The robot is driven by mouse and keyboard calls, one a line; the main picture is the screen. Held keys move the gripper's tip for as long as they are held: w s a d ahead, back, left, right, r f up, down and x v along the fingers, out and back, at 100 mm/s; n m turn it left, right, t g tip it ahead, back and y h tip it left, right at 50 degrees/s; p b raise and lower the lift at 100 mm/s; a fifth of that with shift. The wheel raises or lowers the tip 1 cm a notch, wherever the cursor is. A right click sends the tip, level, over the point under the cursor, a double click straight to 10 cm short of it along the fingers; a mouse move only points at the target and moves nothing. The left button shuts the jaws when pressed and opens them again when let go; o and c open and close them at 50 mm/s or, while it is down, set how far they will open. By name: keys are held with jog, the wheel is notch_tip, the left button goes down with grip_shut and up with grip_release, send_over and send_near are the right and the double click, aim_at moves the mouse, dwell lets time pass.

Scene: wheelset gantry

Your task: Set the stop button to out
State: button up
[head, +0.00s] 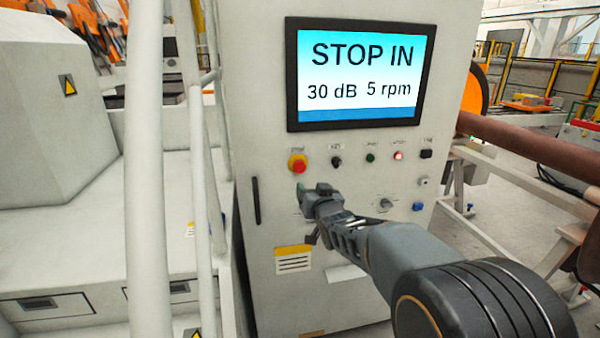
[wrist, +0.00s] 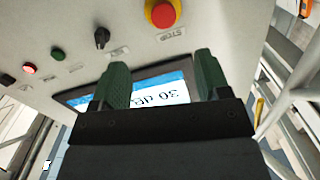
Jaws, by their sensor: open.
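The stop button (head: 297,164) is a red mushroom head on a yellow collar, at the left end of the upper row of controls on the grey cabinet. In the wrist view the stop button (wrist: 163,13) sits at the top edge, partly cut off, with a "STOP" label beside it. The screen (head: 360,75) reads "STOP IN", "30 dB" and "5 rpm". My gripper (head: 302,189) is just below the stop button in the head view, apart from it. In the wrist view my gripper (wrist: 160,80) shows two green fingers spread apart with nothing between them.
A black selector knob (head: 336,161), a green button (head: 370,157) and a lit red button (head: 398,155) run right of the stop button. Lower are a grey knob (head: 385,204) and a blue button (head: 417,206). White railing posts (head: 147,150) stand left of the cabinet.

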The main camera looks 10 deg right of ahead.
aim_at(300, 170)
jog(key=w+p, duration=0.1)
jog(key=w, duration=0.3)
jog(key=w+p, duration=0.1)
jog(key=w, duration=0.4)
jog(key=w+p, duration=0.1)
jog(key=w, duration=0.4)
jog(key=shift+w+a+r+p, duration=0.15)
jog(key=shift+a+p, duration=0.15)
jog(key=shift+a, duration=0.1)
jog(key=c, duration=1.3)
jog(key=shift+s+f+b, duration=0.25)
jog(key=shift+s+b, duration=0.1)
jog(key=shift+b, duration=0.7)
grip_shut()
grip_release()
jog(key=shift+s+r, duration=0.3)
jog(key=o, duration=1.3)
jog(key=shift+s, duration=0.1)
